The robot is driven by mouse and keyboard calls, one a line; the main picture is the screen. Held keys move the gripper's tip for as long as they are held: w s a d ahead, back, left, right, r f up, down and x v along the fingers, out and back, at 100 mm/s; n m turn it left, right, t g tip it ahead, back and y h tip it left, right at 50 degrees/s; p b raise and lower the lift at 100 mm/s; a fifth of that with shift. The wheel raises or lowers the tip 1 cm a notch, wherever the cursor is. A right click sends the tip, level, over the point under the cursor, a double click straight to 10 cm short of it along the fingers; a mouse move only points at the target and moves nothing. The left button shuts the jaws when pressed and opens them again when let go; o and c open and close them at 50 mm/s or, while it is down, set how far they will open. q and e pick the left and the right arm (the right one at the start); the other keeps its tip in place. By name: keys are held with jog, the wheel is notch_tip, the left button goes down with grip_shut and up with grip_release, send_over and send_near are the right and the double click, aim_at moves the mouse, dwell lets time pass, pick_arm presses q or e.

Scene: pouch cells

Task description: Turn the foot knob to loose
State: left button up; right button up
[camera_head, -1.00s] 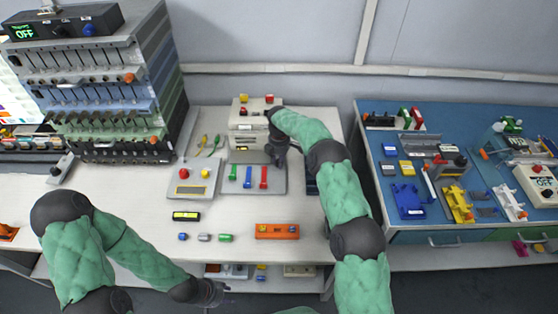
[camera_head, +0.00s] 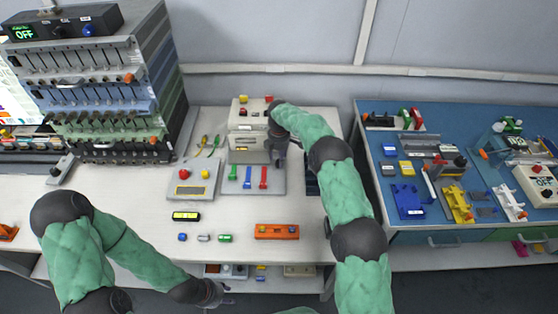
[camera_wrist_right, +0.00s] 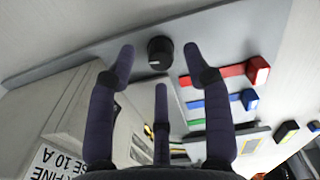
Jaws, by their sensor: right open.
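The black round knob (camera_wrist_right: 160,52) with a pale mark on its face sits near one end of a grey plate (camera_wrist_right: 224,42) in the right wrist view. My right gripper (camera_wrist_right: 159,54) is open and empty, its two longer fingers on either side of the knob, with gaps to it; a third finger is below it. In the head view my right gripper (camera_head: 279,155) is over the right side of the plate (camera_head: 277,188), beside the white box, and hides the knob. My left gripper (camera_head: 213,293) is low at the table's front edge; its fingers are too small to read.
Red (camera_wrist_right: 225,74), blue (camera_wrist_right: 222,102) and green levers lie on the plate near the knob. A white box unit (camera_head: 247,140) stands right beside it. A grey box with a red button (camera_head: 190,180), an orange block (camera_head: 277,232) and small cells are in front.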

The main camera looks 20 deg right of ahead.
jog(key=shift+r, duration=2.7)
